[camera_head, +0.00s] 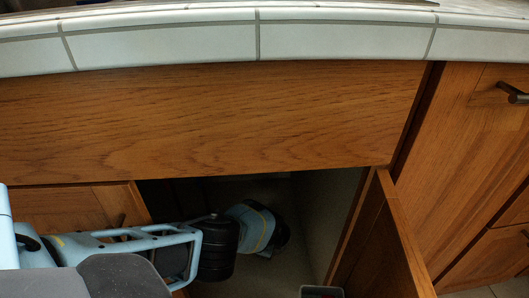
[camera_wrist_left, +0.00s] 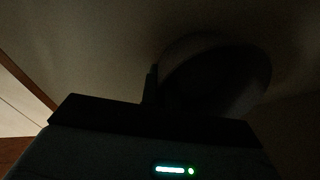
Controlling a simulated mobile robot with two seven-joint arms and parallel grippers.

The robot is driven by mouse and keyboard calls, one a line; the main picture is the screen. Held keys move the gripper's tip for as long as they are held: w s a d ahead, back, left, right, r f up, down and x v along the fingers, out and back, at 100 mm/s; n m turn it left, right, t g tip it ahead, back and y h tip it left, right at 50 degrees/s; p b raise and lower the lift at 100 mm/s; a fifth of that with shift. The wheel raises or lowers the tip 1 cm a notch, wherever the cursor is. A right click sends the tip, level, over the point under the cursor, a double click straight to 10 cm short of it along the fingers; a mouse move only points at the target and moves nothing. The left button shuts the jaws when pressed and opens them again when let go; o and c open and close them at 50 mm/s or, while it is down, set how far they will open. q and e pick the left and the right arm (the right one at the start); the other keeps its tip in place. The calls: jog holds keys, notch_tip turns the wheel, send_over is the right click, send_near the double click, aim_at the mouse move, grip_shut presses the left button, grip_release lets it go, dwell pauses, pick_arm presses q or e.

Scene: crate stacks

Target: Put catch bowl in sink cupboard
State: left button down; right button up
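The sink cupboard (camera_head: 335,215) is open under the tiled counter, its inside dim. My left arm reaches into it from the left, and its dark hand, the left gripper (camera_head: 280,236), is inside the opening, with its fingers mostly hidden behind the wrist. In the left wrist view a dark rounded shape, apparently the catch bowl (camera_wrist_left: 222,78), is just beyond the gripper, beside a thin upright finger (camera_wrist_left: 151,85). It is too dark to tell whether the fingers hold the bowl. The bowl cannot be made out in the head view. My right gripper is not clearly in view.
The open cupboard door (camera_head: 382,245) stands out at the right of the opening. A wooden front panel (camera_head: 210,120) spans above it, below the white tiled counter edge (camera_head: 160,45). Another closed door (camera_head: 100,205) is at left, and drawers with dark handles (camera_head: 512,93) are at right.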

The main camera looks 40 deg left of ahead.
pick_arm(q)
jog(key=shift+w, duration=0.1)
pick_arm(e)
jog(key=shift+f, duration=0.1)
pick_arm(q)
jog(key=c, duration=2.1)
grip_release()
jog(key=shift+f, duration=0.15)
jog(key=shift+c, duration=0.2)
jog(key=o, duration=0.5)
jog(key=shift+c, duration=0.2)
